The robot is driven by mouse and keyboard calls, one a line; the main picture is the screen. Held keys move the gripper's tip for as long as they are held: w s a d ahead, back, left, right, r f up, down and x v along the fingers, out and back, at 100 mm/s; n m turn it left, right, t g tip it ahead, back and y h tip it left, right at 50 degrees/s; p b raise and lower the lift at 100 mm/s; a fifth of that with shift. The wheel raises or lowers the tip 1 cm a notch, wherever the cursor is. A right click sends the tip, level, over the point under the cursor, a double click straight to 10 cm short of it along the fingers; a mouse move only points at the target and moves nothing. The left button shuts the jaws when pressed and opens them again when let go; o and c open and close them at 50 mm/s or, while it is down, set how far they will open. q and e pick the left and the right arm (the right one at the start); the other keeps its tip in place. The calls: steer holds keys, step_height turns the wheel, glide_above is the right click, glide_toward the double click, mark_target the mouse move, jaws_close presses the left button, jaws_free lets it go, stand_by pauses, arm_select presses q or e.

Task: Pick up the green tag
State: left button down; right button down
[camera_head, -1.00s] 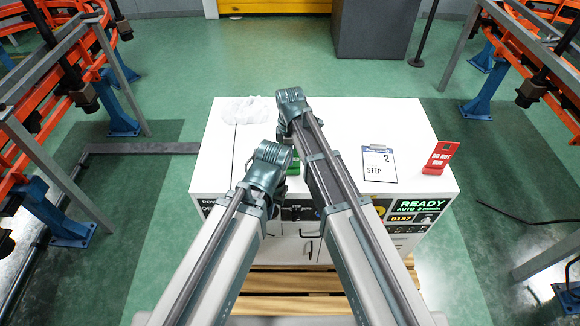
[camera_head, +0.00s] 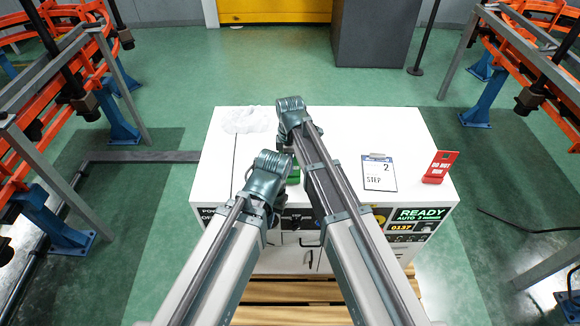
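A small green thing (camera_head: 294,176), which looks like the green tag, shows between my two arms on the white cabinet top (camera_head: 340,130). Most of it is hidden behind my arms. My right gripper (camera_head: 286,143) points down over the cabinet top, behind the green thing in the picture. Its fingertips are mostly hidden by its own wrist. My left gripper (camera_head: 272,214) is nearer, by the cabinet's front edge. Its fingers are dark and mostly covered by its wrist, so I cannot tell whether either gripper holds anything.
A clipboard (camera_head: 379,173) marked "2 STEP" lies right of my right arm. A red sign (camera_head: 439,167) stands at the cabinet's right end. A crumpled clear bag (camera_head: 246,119) lies at back left. Orange racks (camera_head: 60,75) stand on both sides.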

steer(key=shift+r+p, duration=1.25)
steer(key=shift+r, duration=0.15)
steer(key=shift+r+p, duration=0.45)
steer(key=s+d, duration=0.3)
steer(key=s, duration=0.4)
steer(key=s+d+r+p, duration=0.1)
steer(key=s+d, duration=0.2)
steer(key=s, duration=0.4)
steer(key=shift+s+d, duration=0.25)
steer(key=shift+s, duration=0.1)
steer(key=w+a, duration=0.2)
steer(key=w, duration=0.3)
steer(key=w+a+f+b, duration=0.1)
steer(key=w+a, duration=0.1)
steer(key=w, duration=0.3)
steer(key=w+a, duration=0.2)
steer(key=w, duration=0.2)
steer(key=shift+w+a+f, duration=0.25)
steer(key=shift+w, duration=0.15)
step_height(320, 180, down, 3)
steer(key=b, duration=0.3)
steer(key=shift+r, duration=0.1)
steer(key=shift+b, duration=0.3)
